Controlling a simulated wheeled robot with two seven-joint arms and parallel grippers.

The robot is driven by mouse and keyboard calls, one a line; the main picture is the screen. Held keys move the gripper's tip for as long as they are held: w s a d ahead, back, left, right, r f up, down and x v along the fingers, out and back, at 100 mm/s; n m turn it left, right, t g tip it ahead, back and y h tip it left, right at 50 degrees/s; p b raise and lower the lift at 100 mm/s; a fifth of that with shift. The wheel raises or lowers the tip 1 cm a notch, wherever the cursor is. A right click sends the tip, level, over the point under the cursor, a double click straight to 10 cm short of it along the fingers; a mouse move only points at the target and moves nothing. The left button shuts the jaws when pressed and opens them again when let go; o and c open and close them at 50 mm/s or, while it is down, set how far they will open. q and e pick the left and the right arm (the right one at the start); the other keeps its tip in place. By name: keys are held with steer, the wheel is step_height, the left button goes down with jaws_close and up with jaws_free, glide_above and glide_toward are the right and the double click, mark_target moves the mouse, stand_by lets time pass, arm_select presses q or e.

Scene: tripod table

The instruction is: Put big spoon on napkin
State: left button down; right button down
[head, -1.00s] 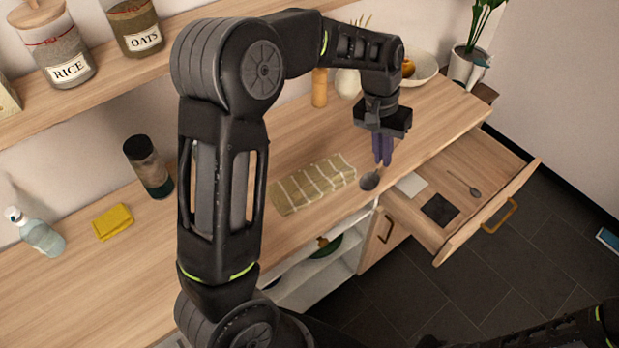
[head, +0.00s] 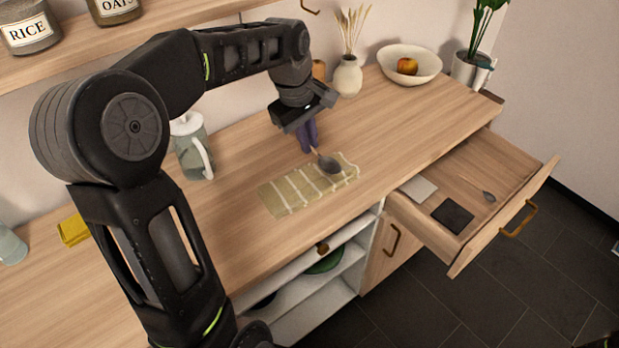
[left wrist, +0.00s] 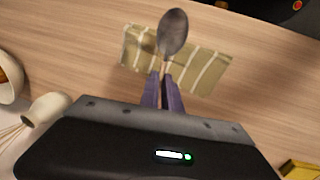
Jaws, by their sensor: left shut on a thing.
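The big spoon (head: 330,166) has a dark grey bowl and a light handle. My left gripper (head: 311,147) is shut on its handle, and the bowl points towards the front right. The striped green napkin (head: 290,195) lies flat on the counter; the spoon's bowl is over its right end. In the left wrist view the spoon (left wrist: 173,32) extends from the fingertips (left wrist: 163,80) across the napkin (left wrist: 205,70). I cannot tell whether the spoon touches the cloth.
The open drawer (head: 500,226) at the right holds a smaller spoon (head: 487,195), a dark square (head: 452,215) and a light square (head: 419,189). A pitcher (head: 191,150), a vase (head: 347,76) and a fruit bowl (head: 425,62) stand behind. The counter right of the napkin is clear.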

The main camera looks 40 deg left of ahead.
arm_select(q)
glide_above(310, 183)
steer(key=shift+s+a+f, duration=0.1)
steer(key=shift+f, duration=1.5)
steer(key=shift+s+a+f, duration=0.1)
steer(key=shift+f, duration=1.45)
steer(key=shift+f, duration=1.85)
steer(key=shift+f, duration=0.1)
steer(key=shift+f, duration=0.15)
steer(key=c, duration=1.8)
jaws_free()
steer(key=shift+d, duration=0.1)
steer(key=shift+c, duration=0.2)
step_height(310, 183, up, 12)
steer(key=s, duration=0.2)
steer(key=shift+a, duration=0.4)
